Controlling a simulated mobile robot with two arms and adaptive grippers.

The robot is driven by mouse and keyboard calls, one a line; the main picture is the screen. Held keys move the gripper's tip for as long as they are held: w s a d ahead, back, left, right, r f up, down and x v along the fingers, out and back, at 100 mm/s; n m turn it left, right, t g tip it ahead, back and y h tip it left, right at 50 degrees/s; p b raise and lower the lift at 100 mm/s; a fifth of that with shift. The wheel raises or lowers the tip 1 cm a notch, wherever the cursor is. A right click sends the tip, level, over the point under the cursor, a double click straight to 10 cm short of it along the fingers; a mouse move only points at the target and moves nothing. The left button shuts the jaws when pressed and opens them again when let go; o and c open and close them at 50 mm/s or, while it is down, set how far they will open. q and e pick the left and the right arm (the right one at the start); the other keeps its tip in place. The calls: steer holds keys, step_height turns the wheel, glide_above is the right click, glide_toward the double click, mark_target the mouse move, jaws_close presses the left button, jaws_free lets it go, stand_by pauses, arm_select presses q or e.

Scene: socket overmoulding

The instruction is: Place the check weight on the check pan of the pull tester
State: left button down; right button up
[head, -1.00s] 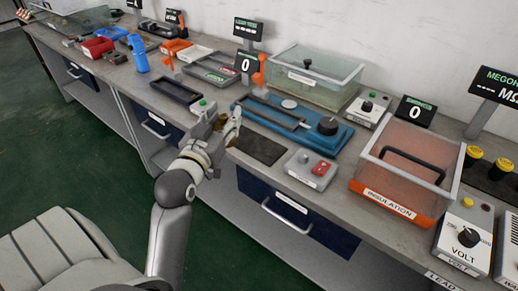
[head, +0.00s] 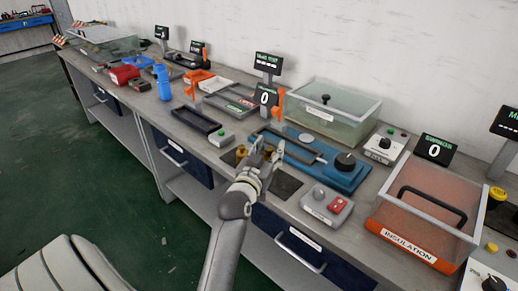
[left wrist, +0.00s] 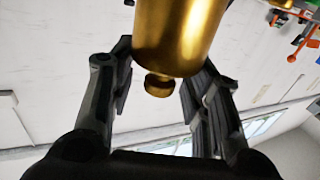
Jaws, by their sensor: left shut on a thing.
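The brass check weight (left wrist: 180,30) fills the top middle of the left wrist view. Its small knob (left wrist: 158,85) is between the fingers of my left gripper (left wrist: 158,88), which is shut on it. In the head view my left gripper (head: 262,155) is in front of the blue pull tester (head: 325,172), over the dark mat (head: 287,185). A brass patch (head: 241,151) shows just left of the gripper, partly hidden by it. A pale round disc (head: 305,138), perhaps the check pan, shows on the tester. My right gripper is not in view.
A grey box with a red button (head: 327,205) stands right of the mat. A clear-sided INSULATION bin (head: 410,250) is farther right. A glass tank (head: 330,110) stands behind the tester. A black tray (head: 195,122) lies to the left.

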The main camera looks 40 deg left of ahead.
arm_select(q)
steer(key=w+f, duration=0.1)
steer(key=f, duration=0.1)
steer(key=w+f, duration=0.1)
steer(key=f, duration=0.1)
steer(key=w+f, duration=0.1)
steer(key=f, duration=0.1)
steer(key=shift+w+d, duration=0.1)
steer(key=shift+w, duration=0.25)
steer(key=shift+s+f, duration=0.1)
steer(key=shift+f, duration=0.1)
steer(key=shift+f, duration=0.2)
steer(key=c, duration=1.1)
jaws_free()
steer(key=shift+f, duration=0.2)
steer(key=o, duration=0.3)
steer(key=shift+s+r, duration=0.1)
steer(key=shift+o, duration=0.2)
